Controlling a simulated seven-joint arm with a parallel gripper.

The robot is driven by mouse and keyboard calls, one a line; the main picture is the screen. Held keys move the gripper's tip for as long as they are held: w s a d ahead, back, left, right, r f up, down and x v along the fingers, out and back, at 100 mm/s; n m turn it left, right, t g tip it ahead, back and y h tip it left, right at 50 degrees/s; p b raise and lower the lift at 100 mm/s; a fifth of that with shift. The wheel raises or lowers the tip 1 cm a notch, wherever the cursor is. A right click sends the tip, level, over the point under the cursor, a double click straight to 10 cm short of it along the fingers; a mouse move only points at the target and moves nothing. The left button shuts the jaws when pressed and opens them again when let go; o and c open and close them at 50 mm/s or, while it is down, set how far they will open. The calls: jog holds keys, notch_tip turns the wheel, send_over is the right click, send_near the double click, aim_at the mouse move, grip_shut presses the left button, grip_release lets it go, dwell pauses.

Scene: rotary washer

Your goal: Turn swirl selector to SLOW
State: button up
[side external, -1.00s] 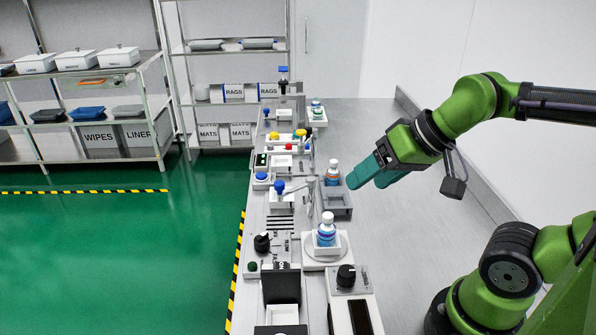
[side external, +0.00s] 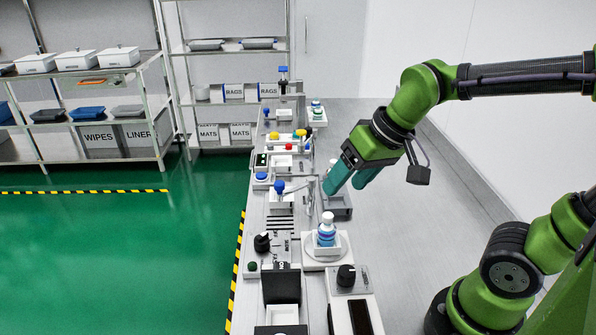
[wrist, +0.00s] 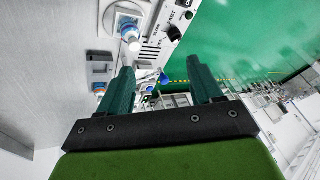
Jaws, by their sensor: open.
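A black knob (side external: 262,242) stands on the light control panel left of the round bottle stand (side external: 343,245); it also shows in the wrist view (wrist: 175,33), with small labels beside it. It looks like the swirl selector, but its setting is too small to read. A second black knob (side external: 346,276) is on the white box in the foreground. My gripper (side external: 346,186) is open and empty, with teal fingers pointing down over the grey tray (side external: 338,211), apart from both knobs. In the wrist view my gripper (wrist: 162,72) has its fingers spread wide.
A white-capped bottle (side external: 326,230) stands on the round stand. A blue-knobbed lever (side external: 279,187) rises left of my fingers. A green button (side external: 252,266) is near the selector knob. The steel bench (side external: 400,240) is clear on the right.

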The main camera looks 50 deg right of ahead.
aim_at(261, 236)
jog(key=w+a+f+n+g+h, duration=0.1)
jog(key=w+a+f+n+g, duration=0.15)
jog(key=w+n, duration=0.5)
jog(key=w+a+f+n+g+h, duration=0.1)
jog(key=w+a+f+n+g, duration=0.25)
jog(key=w, duration=0.65)
jog(key=shift+n+t, duration=0.5)
jog(key=f, duration=1.4)
jog(key=shift+s+a+f, duration=0.1)
jog(key=shift+a, duration=0.15)
jog(key=c, duration=1.1)
jog(key=shift+o, duration=0.2)
